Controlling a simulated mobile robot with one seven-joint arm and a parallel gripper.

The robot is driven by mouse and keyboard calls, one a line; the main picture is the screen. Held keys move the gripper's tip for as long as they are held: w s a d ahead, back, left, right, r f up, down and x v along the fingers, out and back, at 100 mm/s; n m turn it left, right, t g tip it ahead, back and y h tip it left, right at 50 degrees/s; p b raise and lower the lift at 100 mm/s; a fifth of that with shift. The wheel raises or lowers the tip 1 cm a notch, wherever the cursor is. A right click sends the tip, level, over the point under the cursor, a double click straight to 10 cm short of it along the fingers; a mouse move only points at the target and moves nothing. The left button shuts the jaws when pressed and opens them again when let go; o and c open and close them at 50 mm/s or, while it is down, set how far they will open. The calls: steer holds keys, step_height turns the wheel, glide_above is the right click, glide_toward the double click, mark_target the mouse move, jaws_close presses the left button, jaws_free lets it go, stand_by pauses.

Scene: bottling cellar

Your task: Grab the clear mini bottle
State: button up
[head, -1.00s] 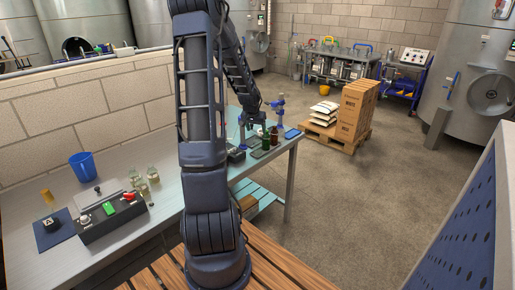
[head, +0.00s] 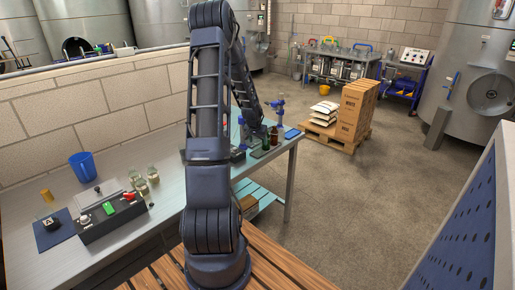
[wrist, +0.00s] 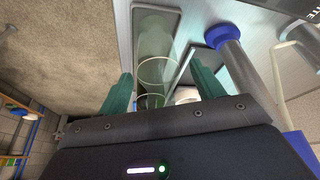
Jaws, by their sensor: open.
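A see-through, faintly green-tinted bottle (wrist: 156,48) stands between the fingers of my gripper (wrist: 160,78) in the wrist view, its round rim showing as a pale ring. The two teal fingers are apart, one to each side, and I see no contact with the glass. In the head view my gripper (head: 259,136) is low at the far end of the bench, beside a brown bottle (head: 265,144) and a green bottle (head: 274,136). I cannot make out the clear bottle there; the arm probably covers it.
In the wrist view a grey post with a blue collar (wrist: 215,32) stands close to the right finger. A dark grey pad (wrist: 142,14) lies on the bench. The near bench holds a blue cup (head: 83,166), glass jars (head: 140,184) and a black control box (head: 100,225).

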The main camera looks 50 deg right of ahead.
steer(key=shift+d+f, duration=0.1)
steer(key=shift+f, duration=0.1)
steer(key=c, duration=1)
steer(key=shift+c, duration=0.8)
steer(key=shift+r, duration=0.15)
